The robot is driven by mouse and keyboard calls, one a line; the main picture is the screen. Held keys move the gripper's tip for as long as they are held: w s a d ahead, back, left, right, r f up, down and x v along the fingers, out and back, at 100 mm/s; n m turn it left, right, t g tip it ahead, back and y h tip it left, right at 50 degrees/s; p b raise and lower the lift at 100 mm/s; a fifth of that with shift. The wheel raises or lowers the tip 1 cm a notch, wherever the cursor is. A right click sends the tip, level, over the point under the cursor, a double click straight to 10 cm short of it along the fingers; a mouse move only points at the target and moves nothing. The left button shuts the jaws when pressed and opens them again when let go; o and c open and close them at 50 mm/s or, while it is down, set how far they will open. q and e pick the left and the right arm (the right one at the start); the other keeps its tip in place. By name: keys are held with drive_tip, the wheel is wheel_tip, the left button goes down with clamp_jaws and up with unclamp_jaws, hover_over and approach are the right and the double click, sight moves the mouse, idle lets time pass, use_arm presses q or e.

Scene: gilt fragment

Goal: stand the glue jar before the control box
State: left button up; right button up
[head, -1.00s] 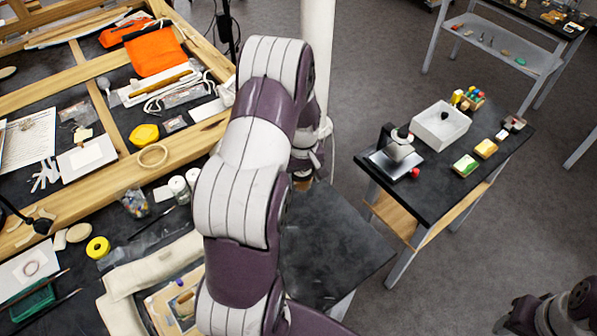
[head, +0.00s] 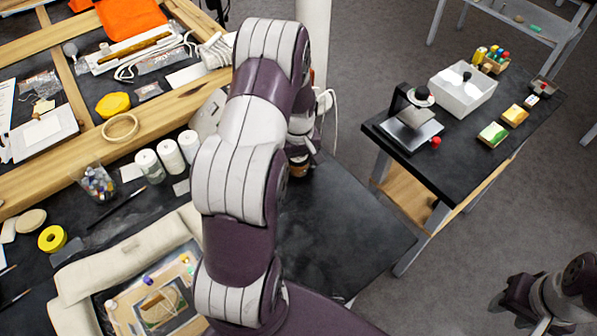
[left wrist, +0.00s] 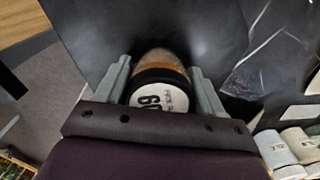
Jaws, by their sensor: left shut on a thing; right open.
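The glue jar, amber with a black lid and a white label, shows in the left wrist view (left wrist: 160,88) between the fingers of my left gripper (left wrist: 160,72). In the head view a small amber part of the jar (head: 299,170) shows below my left gripper (head: 302,158), over the far end of the dark tabletop. The gripper is shut on the jar. I cannot tell if the jar touches the surface. A pale grey housing (head: 208,115), perhaps the control box, is mostly hidden behind my left arm. My right gripper (head: 508,300) is open, low at the right, above the floor.
The dark tabletop (head: 345,235) right of my arm is clear. A separate side table (head: 455,150) at right holds a white bin (head: 463,92) and a small stand (head: 412,120).

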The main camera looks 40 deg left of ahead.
use_arm(q)
drive_tip(key=shift+d+f+p, duration=0.1)
drive_tip(key=shift+f+p, duration=0.1)
drive_tip(key=shift+p, duration=0.1)
drive_tip(key=shift+f, duration=0.25)
drive_tip(key=o, duration=1.2)
drive_tip(key=shift+o, duration=0.2)
drive_tip(key=shift+r, duration=0.1)
use_arm(e)
drive_tip(key=shift+f, duration=0.25)
drive_tip(key=shift+d, duration=0.1)
